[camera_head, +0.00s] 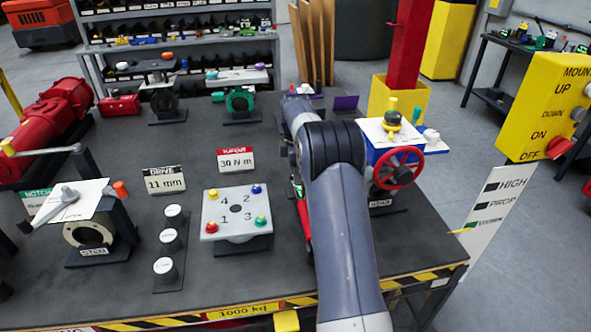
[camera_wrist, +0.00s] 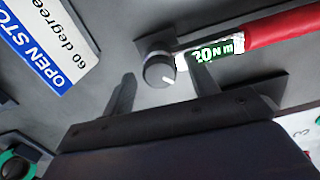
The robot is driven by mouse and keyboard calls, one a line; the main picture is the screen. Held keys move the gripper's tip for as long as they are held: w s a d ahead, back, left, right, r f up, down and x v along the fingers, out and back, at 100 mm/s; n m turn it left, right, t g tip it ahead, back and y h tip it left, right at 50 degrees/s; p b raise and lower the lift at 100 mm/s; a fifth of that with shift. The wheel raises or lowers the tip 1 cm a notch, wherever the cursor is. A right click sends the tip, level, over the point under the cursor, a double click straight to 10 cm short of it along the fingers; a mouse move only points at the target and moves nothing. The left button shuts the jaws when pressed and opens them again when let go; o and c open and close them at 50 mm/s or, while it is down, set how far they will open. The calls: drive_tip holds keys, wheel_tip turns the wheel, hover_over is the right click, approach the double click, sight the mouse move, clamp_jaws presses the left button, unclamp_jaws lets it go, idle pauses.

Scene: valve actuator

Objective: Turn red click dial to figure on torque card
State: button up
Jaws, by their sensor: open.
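The torque card (camera_head: 236,159) stands behind the numbered plate and reads 30 N m under a red heading. In the wrist view, a dark grey round dial (camera_wrist: 159,71) with a white pointer mark sits at the end of a tool with a red handle (camera_wrist: 285,40). A green window (camera_wrist: 217,52) beside the dial reads 20 N m. The red handle also shows partly in the head view (camera_head: 305,220), beside my arm. My gripper (camera_wrist: 163,90) is open, one finger on each side of the dial and apart from it. My arm hides the gripper in the head view.
A blue and white "OPEN STOP 60 degrees" card (camera_wrist: 50,50) lies left of the dial. The numbered plate (camera_head: 237,212) and the 11 mm drive card (camera_head: 165,181) stand on the bench's left half. A red handwheel (camera_head: 398,168) stands right of my arm.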

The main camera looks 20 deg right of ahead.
drive_tip(key=shift+c, duration=0.4)
drive_tip(key=c, duration=0.9)
drive_tip(key=shift+m, duration=0.3)
drive_tip(key=m+p, duration=0.2)
drive_tip(key=shift+r+m, duration=0.1)
drive_tip(key=shift+m, duration=0.2)
drive_tip(key=m+p, duration=0.1)
drive_tip(key=m, duration=0.2)
drive_tip(key=shift+m, duration=0.3)
drive_tip(key=m, duration=0.3)
drive_tip(key=shift+m+p, duration=0.3)
drive_tip(key=shift+p, duration=0.05)
drive_tip(key=shift+m, duration=1.9)
